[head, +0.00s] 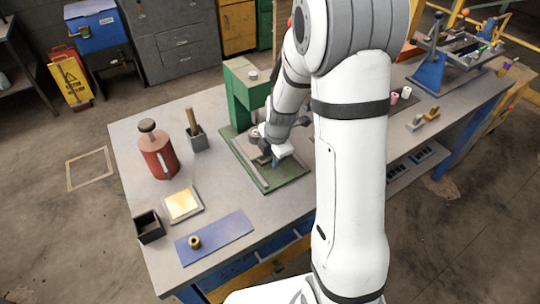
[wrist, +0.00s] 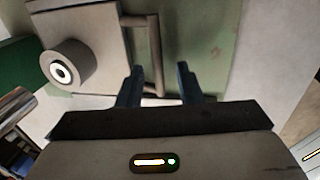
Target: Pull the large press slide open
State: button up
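The green press (head: 243,98) stands on the workbench with a green base plate (head: 287,178). In the wrist view the press slide (wrist: 88,32) is a pale grey block at upper left, with a round knob-like part (wrist: 66,66) on it. A bar handle (wrist: 153,45) runs along its right side. My gripper (wrist: 159,68) is open, two dark blue fingers apart. The lower end of the handle appears between them in the picture; I cannot tell whether they touch it. In the head view my gripper (head: 275,162) is low over the base plate and my wrist partly hides the slide.
A red canister (head: 157,156), a tool in a grey holder (head: 197,138), a yellow-topped tray (head: 183,204), a dark box (head: 149,227) and a blue mat (head: 222,238) with a brass ring (head: 195,242) lie left on the bench. The bench front between them and the press is clear.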

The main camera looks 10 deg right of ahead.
jog(key=shift+c, duration=0.5)
grip_shut()
jog(key=shift+s+f, duration=0.1)
